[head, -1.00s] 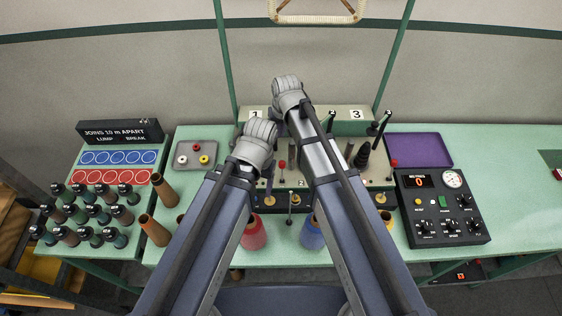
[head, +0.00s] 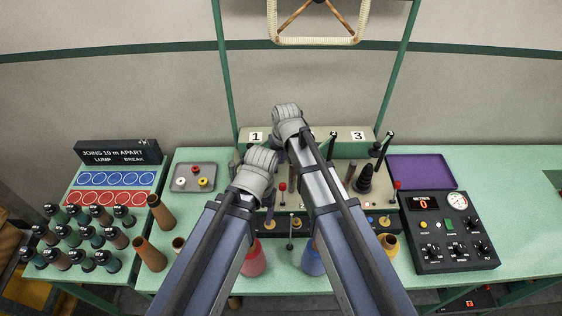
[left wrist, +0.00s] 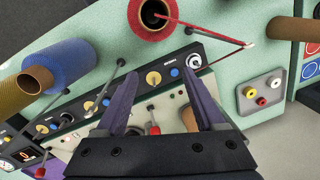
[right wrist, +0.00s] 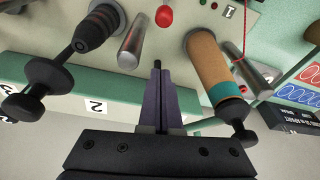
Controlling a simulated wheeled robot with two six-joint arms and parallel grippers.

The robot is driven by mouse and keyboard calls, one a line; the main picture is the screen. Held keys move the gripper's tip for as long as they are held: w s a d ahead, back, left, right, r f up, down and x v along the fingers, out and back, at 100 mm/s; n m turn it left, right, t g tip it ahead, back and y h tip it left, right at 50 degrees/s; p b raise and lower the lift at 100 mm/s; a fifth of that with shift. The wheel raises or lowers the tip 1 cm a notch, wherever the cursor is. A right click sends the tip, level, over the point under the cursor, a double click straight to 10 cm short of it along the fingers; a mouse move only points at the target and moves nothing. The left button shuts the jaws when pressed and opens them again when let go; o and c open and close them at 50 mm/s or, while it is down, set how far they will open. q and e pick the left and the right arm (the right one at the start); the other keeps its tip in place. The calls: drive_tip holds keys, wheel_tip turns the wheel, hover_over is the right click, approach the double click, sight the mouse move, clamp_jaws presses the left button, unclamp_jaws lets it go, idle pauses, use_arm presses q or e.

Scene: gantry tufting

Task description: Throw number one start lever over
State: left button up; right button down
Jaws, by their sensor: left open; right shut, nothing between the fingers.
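The number 1 plate (head: 256,136) is at the back left of the machine, above my left gripper. Which lever is number one's start lever is unclear. In the left wrist view my left gripper (left wrist: 157,82) is open, with a red-knobbed lever (left wrist: 153,129) showing between its fingers, contact not visible. My arms hide much of the machine in the head view.
A yarn cone (right wrist: 208,65) and metal posts stand close to my right fingers. A red cone (left wrist: 150,18) with its thread is near my left fingers. A control box (head: 447,230) and purple tray (head: 420,168) stand right; bobbins stand left. Table at far right is clear.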

drive_tip(key=b+x, duration=0.8)
drive_tip(key=x, duration=0.1)
drive_tip(key=s, duration=0.1)
drive_tip(key=s+r+p, duration=0.1)
drive_tip(key=s, duration=0.2)
drive_tip(key=shift+d+r, duration=0.15)
drive_tip(key=shift+d, duration=0.25)
drive_tip(key=shift+s, duration=0.1)
drive_tip(key=shift+s+r+t, duration=0.15)
drive_tip(key=shift+s+t, duration=0.25)
drive_tip(key=shift+t, duration=0.2)
